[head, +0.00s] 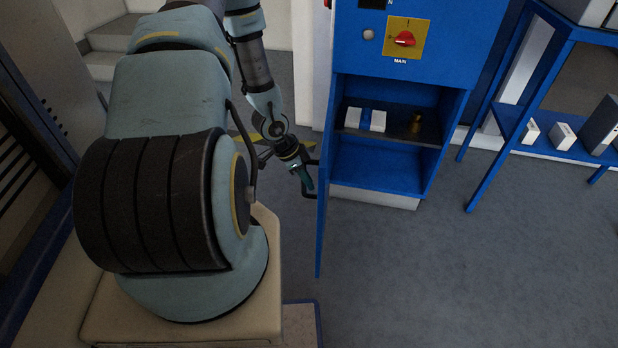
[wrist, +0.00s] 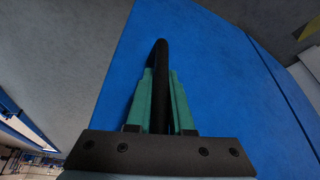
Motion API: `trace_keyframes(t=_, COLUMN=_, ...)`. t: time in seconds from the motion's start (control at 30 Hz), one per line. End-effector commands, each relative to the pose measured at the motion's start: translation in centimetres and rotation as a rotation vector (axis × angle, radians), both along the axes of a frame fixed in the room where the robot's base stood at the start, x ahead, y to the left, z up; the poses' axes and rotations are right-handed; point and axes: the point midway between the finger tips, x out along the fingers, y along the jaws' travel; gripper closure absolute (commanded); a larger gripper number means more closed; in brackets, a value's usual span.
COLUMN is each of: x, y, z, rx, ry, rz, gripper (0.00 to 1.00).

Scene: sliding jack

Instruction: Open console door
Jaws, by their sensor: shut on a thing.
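The blue console (head: 397,45) stands at the centre right of the head view. Its blue door (head: 324,205) is swung well open to the left and shows nearly edge-on, so the inside is exposed. A black bar handle (wrist: 161,55) is on the door's outer face (wrist: 210,60). My gripper (head: 306,182) is at the door's outer side in the head view. In the wrist view its green fingers (wrist: 160,95) are shut on the handle, one on each side of it.
Inside the console a shelf holds white-and-blue boxes (head: 365,118) and a small brass-coloured object (head: 416,122). A red switch (head: 404,39) is above the opening. A blue rack (head: 507,115) stands at right. The grey floor (head: 480,270) in front is clear.

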Motion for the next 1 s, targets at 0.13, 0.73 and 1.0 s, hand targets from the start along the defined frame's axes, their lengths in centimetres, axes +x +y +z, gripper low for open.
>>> trace_keyframes(t=0.13, x=-0.4, y=0.2, z=-0.2, rx=0.006, ry=0.009, rz=0.000, gripper=1.00)
trace_keyframes(t=0.73, x=-0.2, y=0.1, z=-0.1, rx=0.003, ry=0.005, rz=0.001, gripper=0.50)
trace_keyframes(t=1.0, x=-0.1, y=0.6, z=1.3, rx=0.002, ry=0.003, rz=0.003, gripper=0.50)
